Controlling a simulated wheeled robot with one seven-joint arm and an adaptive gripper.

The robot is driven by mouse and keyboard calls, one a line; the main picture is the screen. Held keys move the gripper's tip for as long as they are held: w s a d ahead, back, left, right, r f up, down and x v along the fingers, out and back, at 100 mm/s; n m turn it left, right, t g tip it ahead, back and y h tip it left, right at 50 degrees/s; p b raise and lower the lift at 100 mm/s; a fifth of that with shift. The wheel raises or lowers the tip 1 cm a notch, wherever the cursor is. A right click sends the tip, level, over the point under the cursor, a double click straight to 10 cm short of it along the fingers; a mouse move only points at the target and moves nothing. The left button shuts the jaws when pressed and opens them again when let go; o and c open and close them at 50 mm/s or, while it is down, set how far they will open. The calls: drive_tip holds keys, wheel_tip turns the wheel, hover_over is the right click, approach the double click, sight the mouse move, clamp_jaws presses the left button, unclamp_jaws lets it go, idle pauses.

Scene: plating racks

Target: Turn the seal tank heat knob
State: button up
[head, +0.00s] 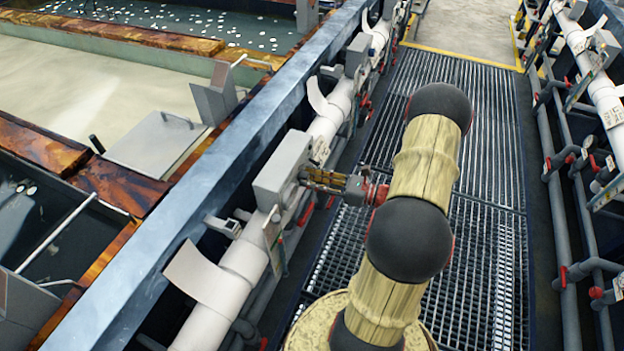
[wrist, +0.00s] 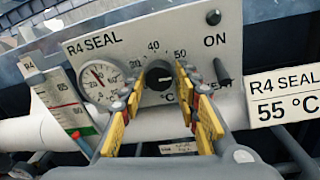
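The heat knob (wrist: 158,76) is a round black dial on the grey R4 SEAL control box (wrist: 115,48), with a temperature scale around it. A small light mark shows on its face; its exact setting is hard to read. My gripper (wrist: 160,78) faces the panel with its yellow-padded fingers on either side of the knob. The fingers look apart, with narrow gaps beside the knob, so I see no clear grip. In the head view, my gripper (head: 312,178) reaches left to the front of the grey box (head: 280,168); the knob is hidden there.
A round gauge (wrist: 99,80) sits left of the knob, and a black toggle switch (wrist: 222,74) under ON sits right. A thermometer strip (wrist: 62,103) and a 55 °C sign (wrist: 285,97) flank the box.

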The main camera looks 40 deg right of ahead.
drive_tip(key=c, duration=0.6)
drive_tip(key=shift+c, duration=0.5)
drive_tip(key=shift+r+n+p, duration=0.1)
drive_tip(key=shift+n+p, duration=0.2)
drive_tip(key=shift+p, duration=0.2)
drive_tip(key=o, duration=1.2)
drive_tip(key=shift+c, duration=0.2)
drive_tip(key=v, duration=1.2)
